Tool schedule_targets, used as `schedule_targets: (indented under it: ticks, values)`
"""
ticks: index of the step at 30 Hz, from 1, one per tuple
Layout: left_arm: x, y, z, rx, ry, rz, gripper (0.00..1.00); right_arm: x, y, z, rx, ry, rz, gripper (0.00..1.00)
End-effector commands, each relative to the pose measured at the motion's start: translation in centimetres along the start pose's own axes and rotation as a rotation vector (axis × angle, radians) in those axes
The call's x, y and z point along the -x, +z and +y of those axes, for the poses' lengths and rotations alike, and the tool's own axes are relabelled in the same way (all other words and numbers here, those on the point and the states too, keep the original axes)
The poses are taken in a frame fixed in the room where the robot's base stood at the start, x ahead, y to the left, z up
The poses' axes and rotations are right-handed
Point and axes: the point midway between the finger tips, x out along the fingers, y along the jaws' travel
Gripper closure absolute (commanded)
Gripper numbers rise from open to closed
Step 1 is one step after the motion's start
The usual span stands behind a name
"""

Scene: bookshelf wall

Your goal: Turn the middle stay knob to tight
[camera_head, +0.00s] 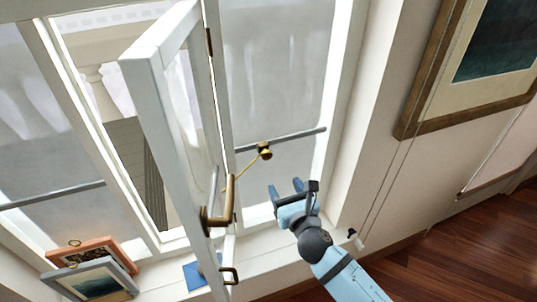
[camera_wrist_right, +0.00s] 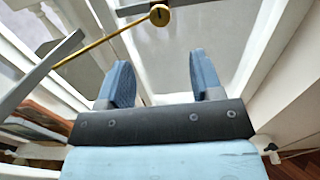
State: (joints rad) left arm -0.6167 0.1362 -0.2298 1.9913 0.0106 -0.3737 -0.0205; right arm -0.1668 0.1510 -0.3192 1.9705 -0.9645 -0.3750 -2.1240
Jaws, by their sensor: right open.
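The brass stay knob (camera_head: 265,152) sits at the end of a thin brass stay rod (camera_head: 241,163), in front of the grey bar (camera_head: 300,137) across the right window pane. The rod runs toward the open white casement (camera_head: 150,75). In the right wrist view the round knob (camera_wrist_right: 160,15) is at the top middle, beyond the fingertips, with the rod (camera_wrist_right: 105,41) going down to the left. My right gripper (camera_head: 286,187) is open and empty, below and slightly right of the knob, apart from it. It also shows in the wrist view (camera_wrist_right: 160,65). The knob's tightness cannot be told.
The casement with its brass handle (camera_head: 228,203) stands left of my right gripper. Two small framed pictures, orange (camera_head: 122,256) and grey (camera_head: 122,278), and a blue item (camera_head: 193,277) are on the sill. A large framed picture (camera_head: 412,115) hangs at right.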

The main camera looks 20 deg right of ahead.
Motion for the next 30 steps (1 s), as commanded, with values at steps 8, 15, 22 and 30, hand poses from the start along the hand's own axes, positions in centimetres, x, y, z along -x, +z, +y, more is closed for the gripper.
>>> schedule_targets:
  ticks: [8,15,22,30]
  values:
    - [0.6,-0.9,-0.3,-0.004,-0.005,0.004,0.57,-5.7,0.3,0.0,-0.006,-0.001,-0.002,0.40]
    - [0.9,-1.3,-0.4,-0.003,-0.009,0.005,0.57,-10.2,0.2,0.0,-0.007,-0.001,0.000,0.40]
    - [1.0,-1.2,-0.3,-0.002,-0.009,0.000,0.57,-12.4,0.1,0.0,-0.006,0.000,0.001,0.40]
    - [1.0,-1.2,-0.3,-0.001,-0.009,0.000,0.57,-12.7,0.0,0.0,-0.006,0.000,0.001,0.40]
